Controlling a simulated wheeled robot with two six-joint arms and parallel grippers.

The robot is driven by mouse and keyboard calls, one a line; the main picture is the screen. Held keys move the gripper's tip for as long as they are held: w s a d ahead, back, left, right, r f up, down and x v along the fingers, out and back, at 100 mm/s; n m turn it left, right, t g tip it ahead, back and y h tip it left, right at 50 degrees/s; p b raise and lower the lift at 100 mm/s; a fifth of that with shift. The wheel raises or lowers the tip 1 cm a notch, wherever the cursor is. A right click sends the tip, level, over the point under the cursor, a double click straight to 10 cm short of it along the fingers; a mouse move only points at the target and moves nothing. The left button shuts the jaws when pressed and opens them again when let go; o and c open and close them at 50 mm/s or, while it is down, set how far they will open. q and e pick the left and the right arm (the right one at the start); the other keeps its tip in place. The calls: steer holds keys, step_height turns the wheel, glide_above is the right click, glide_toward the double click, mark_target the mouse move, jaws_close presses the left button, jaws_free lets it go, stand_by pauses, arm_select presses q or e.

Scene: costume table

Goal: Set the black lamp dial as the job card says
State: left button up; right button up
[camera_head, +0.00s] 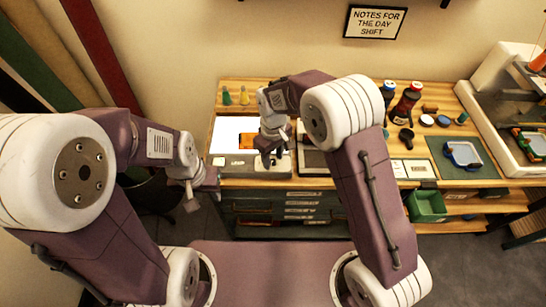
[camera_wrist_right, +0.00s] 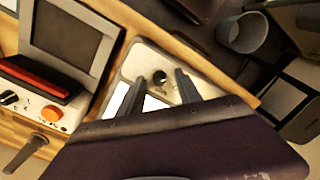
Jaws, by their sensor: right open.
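My right gripper (camera_head: 268,160) is over the left part of the wooden table in the head view. In the right wrist view its two fingers (camera_wrist_right: 158,88) are apart and empty. A small round black dial (camera_wrist_right: 160,77) on a pale panel (camera_wrist_right: 138,65) shows between and just beyond the fingertips; contact cannot be told. Another black knob (camera_wrist_right: 10,97) sits on a device at the left, beside an orange knob (camera_wrist_right: 52,113). The frames do not settle which is the lamp dial. My left gripper (camera_head: 198,197) hangs left of the table; its jaws are unclear. White cards (camera_head: 412,169) lie on the table, unreadable.
Bottles (camera_head: 405,103) and small items stand at the back right of the table. A blue-grey mat (camera_head: 440,170) and a green bin (camera_head: 427,206) are at the right. A grey cup (camera_wrist_right: 243,32) shows in the wrist view.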

jaws_close()
